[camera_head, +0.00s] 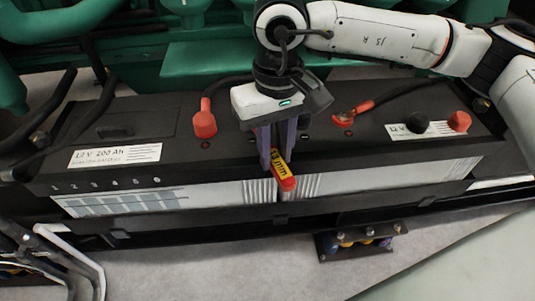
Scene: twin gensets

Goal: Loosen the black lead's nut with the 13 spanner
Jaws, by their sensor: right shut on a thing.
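My right gripper (276,155) points down over the front edge of the battery tops, near the middle of the view. It is shut on a red tool with a yellow label that seems to read 13 mm, which I take as the 13 spanner (285,178). Most of the spanner is hidden by the fingers. A black lead (58,105) comes down at the far left to a terminal with a small brassy nut (39,139) on the left battery. The spanner is well to the right of this nut, apart from it. My left gripper is not in view.
The left battery (115,154) carries a 12 V label. A red terminal boot (204,121) stands on it. To the right are a red-sleeved lead (352,112), a black cap (418,122) and a red cap (460,121). Green machinery (210,58) rises behind. A small rack (355,242) lies on the floor.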

